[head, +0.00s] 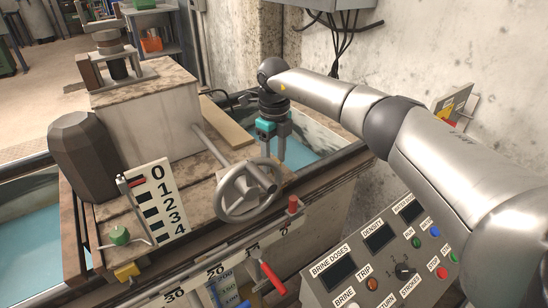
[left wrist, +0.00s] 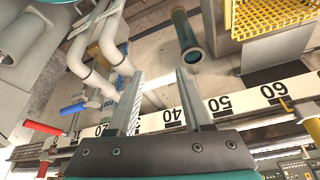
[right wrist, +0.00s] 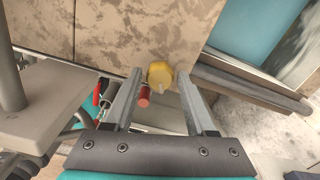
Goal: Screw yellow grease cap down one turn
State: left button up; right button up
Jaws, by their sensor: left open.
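The yellow grease cap (right wrist: 160,74) shows in the right wrist view, a small faceted cap with a pale nub beside a red cylindrical piece (right wrist: 144,96). My right gripper (right wrist: 160,80) is open, with its fingertips on either side of the cap in the picture and visible gaps to both. I cannot tell how far the tips are from it in depth. In the head view my right gripper (head: 282,158) points down behind the handwheel, and I cannot make out the cap there. My left gripper (left wrist: 160,75) is open and empty in the left wrist view, above a numbered scale bar.
In the head view a grey handwheel (head: 248,190) stands in front of my right gripper. A red-topped post (head: 293,205), a control panel (head: 385,255), a green knob (head: 119,235) and a 0–4 level board (head: 157,198) are nearby. The left wrist view shows pipes (left wrist: 95,45) and a yellow grating (left wrist: 270,17).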

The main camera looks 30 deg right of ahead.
grip_shut()
dwell(0.4)
